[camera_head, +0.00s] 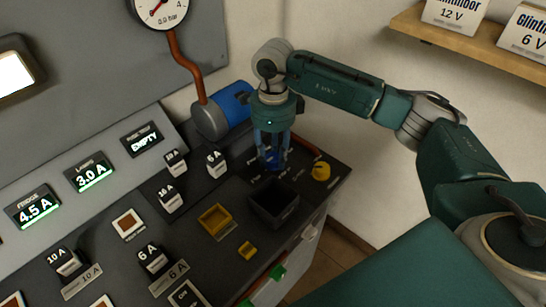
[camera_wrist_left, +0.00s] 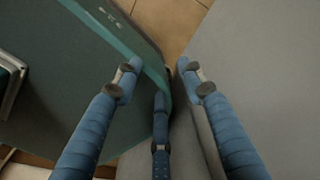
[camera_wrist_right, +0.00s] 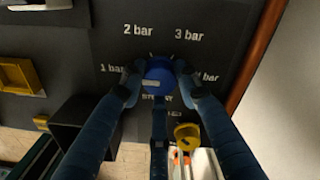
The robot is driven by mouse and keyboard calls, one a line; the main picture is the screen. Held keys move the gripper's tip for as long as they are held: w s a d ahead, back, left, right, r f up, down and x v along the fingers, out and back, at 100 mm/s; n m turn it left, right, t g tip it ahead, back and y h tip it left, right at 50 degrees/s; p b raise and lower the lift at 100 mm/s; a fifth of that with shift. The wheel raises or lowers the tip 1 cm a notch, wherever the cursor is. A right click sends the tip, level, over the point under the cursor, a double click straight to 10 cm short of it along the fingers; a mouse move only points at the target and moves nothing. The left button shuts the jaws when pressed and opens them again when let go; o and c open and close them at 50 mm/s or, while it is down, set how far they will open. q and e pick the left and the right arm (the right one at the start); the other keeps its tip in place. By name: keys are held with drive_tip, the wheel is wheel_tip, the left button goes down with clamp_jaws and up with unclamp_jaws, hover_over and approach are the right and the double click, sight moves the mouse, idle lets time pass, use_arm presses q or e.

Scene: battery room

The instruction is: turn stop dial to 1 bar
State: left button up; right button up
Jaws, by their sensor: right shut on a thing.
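The stop dial (camera_wrist_right: 159,76) is a round blue knob on the dark panel, seen in the right wrist view. Labels 1 bar, 2 bar and 3 bar run around it from left to right; a further bar label at right is partly hidden. A pale mark shows on the knob's left side. My right gripper (camera_wrist_right: 155,84) points down with its fingers closed around the knob; it also shows in the head view (camera_head: 270,162), where it mostly hides the dial. My left gripper (camera_wrist_left: 158,78) has its fingers apart with nothing between them.
A gauge (camera_head: 161,8) marked 0.0 bar hangs on the wall. A yellow knob (camera_head: 321,171) sits right of my right gripper. A black open box (camera_head: 273,208) and a yellow tray (camera_head: 214,221) stand nearby on the panel. A blue cylinder (camera_head: 232,104) lies behind.

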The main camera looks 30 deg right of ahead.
sight(273, 156)
idle(0.4)
drive_tip(key=o, duration=1.1)
drive_tip(key=shift+o, duration=0.2)
wheel_tip(273, 156, up, 12)
drive_tip(key=shift+w+d, duration=0.15)
